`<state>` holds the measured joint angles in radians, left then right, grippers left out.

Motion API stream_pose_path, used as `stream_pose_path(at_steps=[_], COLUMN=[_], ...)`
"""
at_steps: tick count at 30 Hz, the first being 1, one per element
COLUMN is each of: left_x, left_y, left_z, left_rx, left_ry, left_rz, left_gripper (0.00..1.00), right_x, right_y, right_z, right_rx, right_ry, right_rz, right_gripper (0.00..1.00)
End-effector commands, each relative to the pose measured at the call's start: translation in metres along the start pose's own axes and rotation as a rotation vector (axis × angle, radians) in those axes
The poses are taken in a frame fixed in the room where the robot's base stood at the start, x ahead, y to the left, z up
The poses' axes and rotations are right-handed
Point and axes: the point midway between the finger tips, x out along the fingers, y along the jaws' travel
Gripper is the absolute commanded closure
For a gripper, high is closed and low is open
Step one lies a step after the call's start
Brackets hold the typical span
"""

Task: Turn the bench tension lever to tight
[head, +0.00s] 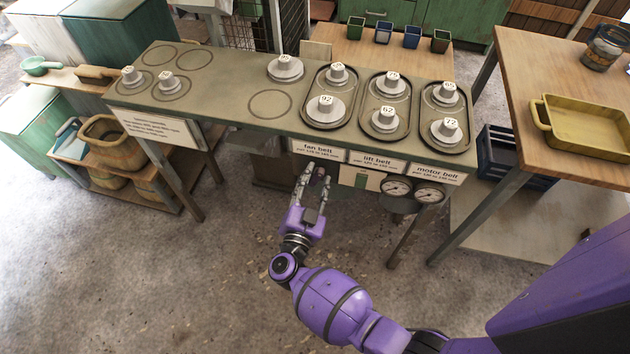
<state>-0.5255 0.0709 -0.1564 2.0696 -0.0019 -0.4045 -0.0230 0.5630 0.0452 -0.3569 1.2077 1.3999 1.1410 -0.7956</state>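My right gripper (316,178) is at the front edge of the bench (225,95), just below the "fan belt" label (318,151). Its two fingers point toward the bench and stand apart. A small dark part shows near the fingertips; I cannot tell whether it is the tension lever or part of the gripper, or whether the fingers touch it. No lever is clearly visible, and its position cannot be read. A small pale and green panel (360,179) and two round gauges (397,187) (429,192) hang under the front edge, right of the gripper. My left gripper is out of view.
Three trays (346,125) with numbered pulleys stand on the bench's right half, with more pulleys (285,68) to the left. A wooden table (560,80) with a yellow tray (585,128) is at right. The floor (150,270) in front is clear.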

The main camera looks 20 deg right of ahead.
Motion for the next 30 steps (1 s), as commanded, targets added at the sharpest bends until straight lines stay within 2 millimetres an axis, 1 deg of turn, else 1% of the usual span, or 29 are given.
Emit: stream_pose_path(at_steps=[3, 4, 9, 11, 12, 23, 30], left_x=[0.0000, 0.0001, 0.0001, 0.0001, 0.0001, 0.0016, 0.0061], left_y=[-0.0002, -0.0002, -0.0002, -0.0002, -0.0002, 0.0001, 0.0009], left_z=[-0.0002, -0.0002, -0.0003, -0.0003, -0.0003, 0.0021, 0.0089], left_rx=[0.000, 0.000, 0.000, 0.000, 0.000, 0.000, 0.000], left_ry=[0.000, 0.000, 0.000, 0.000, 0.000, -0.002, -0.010], left_rz=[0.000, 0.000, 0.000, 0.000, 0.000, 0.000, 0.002], left_gripper=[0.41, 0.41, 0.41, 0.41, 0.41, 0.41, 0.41], right_x=[-0.0001, -0.0002, -0.0003, -0.0003, -0.0004, -0.0010, -0.0015], right_y=[0.0001, 0.0001, 0.0001, 0.0001, 0.0000, 0.0001, 0.0011], right_z=[0.0001, 0.0001, 0.0000, 0.0000, 0.0000, 0.0009, 0.0020], right_rx=[0.000, 0.000, 0.000, 0.000, 0.000, 0.042, 0.185], right_ry=[0.000, 0.000, 0.000, 0.000, 0.000, -0.001, -0.002], right_rz=[0.000, 0.000, -0.001, -0.001, -0.001, -0.002, 0.001], right_gripper=[0.66, 0.68, 0.91, 0.98, 1.00, 1.00, 1.00])
